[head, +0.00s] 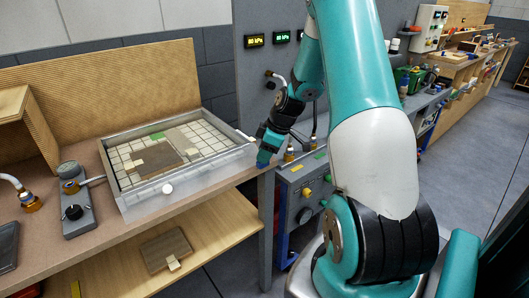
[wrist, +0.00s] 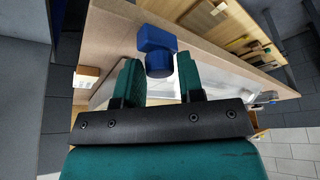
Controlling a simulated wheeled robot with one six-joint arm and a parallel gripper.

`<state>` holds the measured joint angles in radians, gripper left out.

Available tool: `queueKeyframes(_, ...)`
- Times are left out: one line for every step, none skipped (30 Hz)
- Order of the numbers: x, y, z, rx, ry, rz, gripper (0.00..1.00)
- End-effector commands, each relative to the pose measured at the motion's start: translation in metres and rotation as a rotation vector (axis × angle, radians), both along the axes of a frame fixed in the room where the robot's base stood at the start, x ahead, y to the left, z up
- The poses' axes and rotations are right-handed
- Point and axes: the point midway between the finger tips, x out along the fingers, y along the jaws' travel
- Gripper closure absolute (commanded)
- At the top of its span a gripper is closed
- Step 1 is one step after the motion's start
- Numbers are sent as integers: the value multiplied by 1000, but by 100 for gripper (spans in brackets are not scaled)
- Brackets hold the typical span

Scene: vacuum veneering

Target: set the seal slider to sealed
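My gripper (head: 268,154) is at the right end of the framed tray (head: 200,176), by the bench's right edge. In the wrist view my gripper (wrist: 158,62) has its two dark green fingers apart. A blue block with a round blue knob (wrist: 158,50) shows between and just beyond the fingertips, at the bench edge; it may be the seal slider, but no label is readable. A gap shows on each side of the knob, so I see no grip on it. In the head view my gripper mostly hides this spot.
The tray holds a white grid and brown panels (head: 152,161). A grey box with a black knob (head: 76,212) stands left of it. A lower shelf (head: 205,232) carries another panel. A control cabinet (head: 308,190) stands right of the bench.

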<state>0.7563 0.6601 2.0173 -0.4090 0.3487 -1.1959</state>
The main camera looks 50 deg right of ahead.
Motion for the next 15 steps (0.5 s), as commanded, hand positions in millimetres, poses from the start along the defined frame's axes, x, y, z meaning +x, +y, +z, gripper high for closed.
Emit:
queueKeyframes(0, 0, 0, 0, 0, 0, 76)
queueKeyframes(0, 0, 0, 0, 0, 0, 83)
queueKeyframes(0, 0, 0, 0, 0, 0, 92)
queueKeyframes(0, 0, 0, 0, 0, 0, 99)
queueKeyframes(0, 0, 0, 0, 0, 0, 100)
queueKeyframes(0, 0, 0, 0, 0, 0, 100)
queueKeyframes(0, 0, 0, 0, 0, 0, 100)
queueKeyframes(0, -1, 0, 0, 0, -1, 100)
queueKeyframes(-1, -4, 0, 0, 0, -1, 100)
queueKeyframes(-1, -7, -1, 0, 0, -2, 100)
queueKeyframes(-2, -10, -1, -1, -1, -3, 100)
queueKeyframes(-2, -14, -1, -1, -1, -3, 100)
queueKeyframes(-3, -16, -1, 0, 0, -2, 100)
queueKeyframes(-3, -16, 0, 0, 0, -2, 100)
queueKeyframes(-3, -15, 0, 0, 0, -1, 100)
